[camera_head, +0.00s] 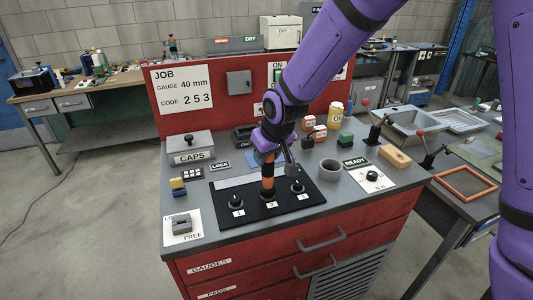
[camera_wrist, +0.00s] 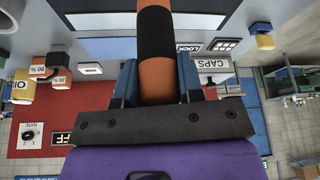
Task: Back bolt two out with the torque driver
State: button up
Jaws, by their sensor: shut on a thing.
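The torque driver (camera_head: 268,184), banded orange and black, stands about upright at position 2 on the black bolt plate (camera_head: 322,201). My gripper (camera_head: 271,160) is shut around its upper part. In the wrist view the driver handle (camera_wrist: 155,38) runs between the two blue-grey fingers of my gripper (camera_wrist: 157,82). The driver's lower end meets or hides bolt two; I cannot tell how well it is seated. Bolt one (camera_head: 235,202) is to its left and bolt three (camera_head: 298,187) to its right, both dark knobs with numbered labels.
A grey cup (camera_head: 330,170) stands right of the plate, with a READY dial card (camera_head: 371,176) beyond it. The CAPS box (camera_head: 190,147) and a LOCK/FREE switch (camera_head: 182,225) are at left. A red JOB panel (camera_head: 205,118) rises behind. The bench's front strip is clear.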

jog(key=shift+f, duration=0.35)
dwell(0.5)
jog(key=shift+s+d+r, duration=0.1)
jog(key=shift+s+r, duration=0.05)
dwell(1.9)
jog(key=shift+r, duration=2.7)
